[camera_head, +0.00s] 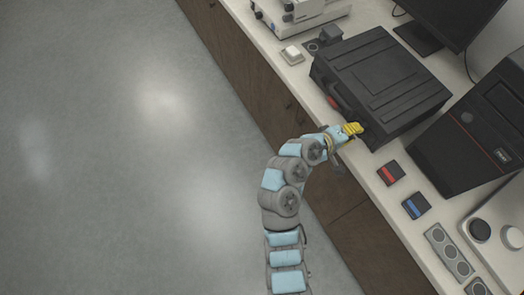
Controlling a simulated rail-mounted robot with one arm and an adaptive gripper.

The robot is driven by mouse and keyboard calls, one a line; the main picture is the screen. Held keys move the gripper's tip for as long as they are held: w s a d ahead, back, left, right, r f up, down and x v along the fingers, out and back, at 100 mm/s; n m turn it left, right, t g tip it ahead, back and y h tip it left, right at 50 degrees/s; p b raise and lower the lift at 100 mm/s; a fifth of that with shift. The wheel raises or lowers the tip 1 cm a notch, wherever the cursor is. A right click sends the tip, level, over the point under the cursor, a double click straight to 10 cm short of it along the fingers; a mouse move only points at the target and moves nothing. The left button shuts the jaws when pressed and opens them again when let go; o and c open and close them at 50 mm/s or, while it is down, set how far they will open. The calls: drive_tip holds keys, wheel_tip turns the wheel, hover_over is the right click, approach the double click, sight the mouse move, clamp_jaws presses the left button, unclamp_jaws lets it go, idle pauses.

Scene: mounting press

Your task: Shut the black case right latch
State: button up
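The black case (385,80) lies closed on the white counter, its handle side facing the counter's front edge. A red latch (333,103) shows on that front side, toward its far end. My gripper (353,129), with yellow fingers, is at the near end of the case's front side, close against it. The gripper and wrist cover that part of the front, so the right latch is hidden and its position cannot be seen. I cannot tell whether the fingers touch the case or whether they are open or shut.
A black computer tower (470,140) stands right of the case, with a monitor (440,20) behind. Small red (390,172) and blue (416,204) boxes lie on the counter near the gripper. The floor is clear.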

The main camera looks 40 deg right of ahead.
drive_tip(key=shift+a+f+h+b, duration=0.15)
drive_tip(key=shift+f+h+b, duration=0.5)
drive_tip(key=shift+b, duration=1.8)
drive_tip(key=shift+a+f+h+b, duration=0.2)
drive_tip(key=shift+h+b, duration=0.75)
drive_tip(key=shift+b, duration=1.45)
drive_tip(key=f+h+b, duration=0.1)
drive_tip(key=h+b, duration=0.1)
drive_tip(key=b, duration=0.6)
drive_tip(key=shift+f+g, duration=0.1)
drive_tip(key=shift+g, duration=0.2)
